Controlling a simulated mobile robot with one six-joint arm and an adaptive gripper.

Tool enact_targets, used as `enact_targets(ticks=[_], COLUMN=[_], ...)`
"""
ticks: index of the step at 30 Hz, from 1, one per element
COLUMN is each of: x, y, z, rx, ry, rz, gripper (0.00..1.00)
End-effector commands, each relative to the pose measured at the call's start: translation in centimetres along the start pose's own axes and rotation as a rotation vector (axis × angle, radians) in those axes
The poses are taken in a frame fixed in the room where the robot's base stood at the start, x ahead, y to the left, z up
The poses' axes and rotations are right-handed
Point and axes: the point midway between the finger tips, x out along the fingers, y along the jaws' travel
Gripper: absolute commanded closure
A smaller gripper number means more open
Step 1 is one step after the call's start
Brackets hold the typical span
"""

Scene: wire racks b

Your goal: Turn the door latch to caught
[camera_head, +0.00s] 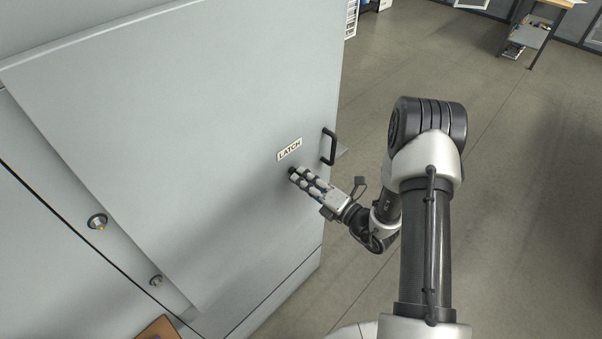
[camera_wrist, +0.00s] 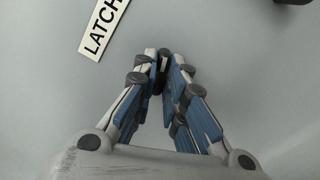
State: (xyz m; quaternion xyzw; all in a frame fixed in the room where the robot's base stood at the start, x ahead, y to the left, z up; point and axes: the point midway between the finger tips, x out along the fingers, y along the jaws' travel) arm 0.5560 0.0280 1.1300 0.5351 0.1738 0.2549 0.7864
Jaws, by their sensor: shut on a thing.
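The door (camera_head: 190,130) is a large pale grey panel that fills the left of the head view. A white label reading LATCH (camera_head: 289,149) is fixed on it; the label also shows at the upper left of the wrist view (camera_wrist: 104,27). My gripper (camera_head: 293,172) is at the door face just below the label. In the wrist view its fingertips (camera_wrist: 163,62) are drawn together on the small dark latch knob (camera_wrist: 163,60). The fingers hide most of the knob, so I cannot tell which way the latch is turned.
A black pull handle (camera_head: 329,147) stands out near the door's right edge, close to my gripper. Round metal fittings (camera_head: 97,222) sit on the panel at the lower left. A brown object (camera_head: 160,328) is at the bottom. Open floor (camera_head: 530,190) lies to the right.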

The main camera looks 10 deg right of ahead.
Motion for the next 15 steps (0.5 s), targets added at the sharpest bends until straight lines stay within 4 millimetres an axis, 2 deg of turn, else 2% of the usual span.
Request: enact_targets(ticks=[10, 15], x=[0.01, -0.01], y=[0.03, 0.16], z=[0.0, 0.02], rx=[0.028, 0.202], ry=[0.001, 0.001], rz=[0.001, -0.001], gripper=[1.0, 1.0])
